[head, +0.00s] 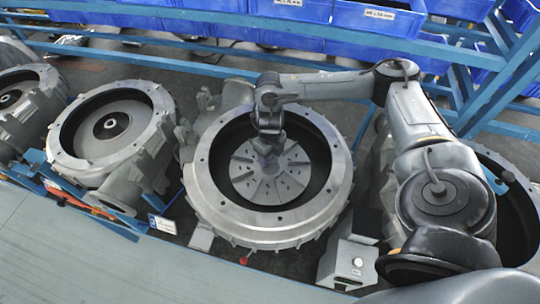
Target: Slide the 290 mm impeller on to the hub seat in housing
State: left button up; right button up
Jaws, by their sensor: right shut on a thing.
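The gripper's fingertips and the hub seat under the impeller are hidden. I cannot tell whether the impeller touches the seat. My left gripper is not in view.
A second open housing (78,138) stands to the left, another (14,76) at the far left, and one at the right partly behind my arm. A grey box (350,263) stands in front. Blue bins (375,18) and blue rails line the back.

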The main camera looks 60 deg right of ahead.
jog(key=shift+f, duration=0.3)
dwell(0.6)
jog(key=shift+r, duration=0.3)
dwell(0.4)
dwell(0.6)
jog(key=shift+p, duration=0.4)
dwell(0.5)
jog(key=shift+f, duration=0.3)
dwell(0.6)
jog(key=shift+r, duration=0.3)
dwell(0.8)
jog(key=shift+p, duration=0.35)
dwell(0.5)
jog(key=shift+f, duration=0.3)
dwell(0.6)
